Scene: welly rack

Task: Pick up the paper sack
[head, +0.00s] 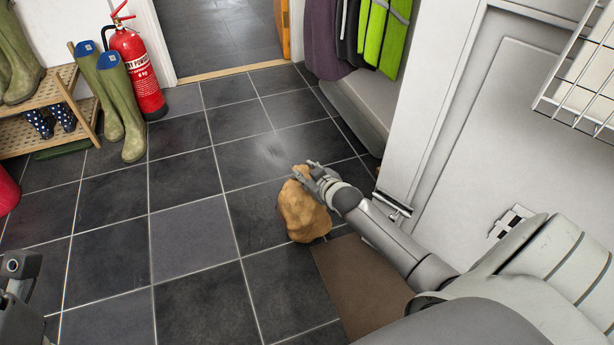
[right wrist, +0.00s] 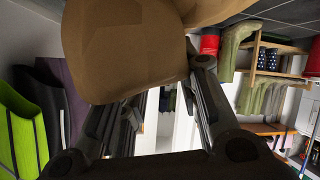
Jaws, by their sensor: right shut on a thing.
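The paper sack (head: 303,212) is a lumpy tan-brown bag in the middle of the head view. My right gripper (head: 310,172) is shut on its upper end, and the sack's body hangs down toward the viewer. In the right wrist view the sack (right wrist: 125,50) fills the upper left, close against the fingers (right wrist: 160,105). Whether its bottom clears the floor is hard to tell. A dark grey part of my left arm or gripper (head: 20,268) shows at the lower left edge, and its fingers cannot be made out.
A brown mat (head: 360,285) lies beside the sack on dark floor tiles. A white cabinet (head: 500,110) stands close on the right, with a bench (head: 357,110) and hanging coats behind. A fire extinguisher (head: 137,72), green wellies (head: 122,105) and wooden rack (head: 45,100) stand left. The floor between is clear.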

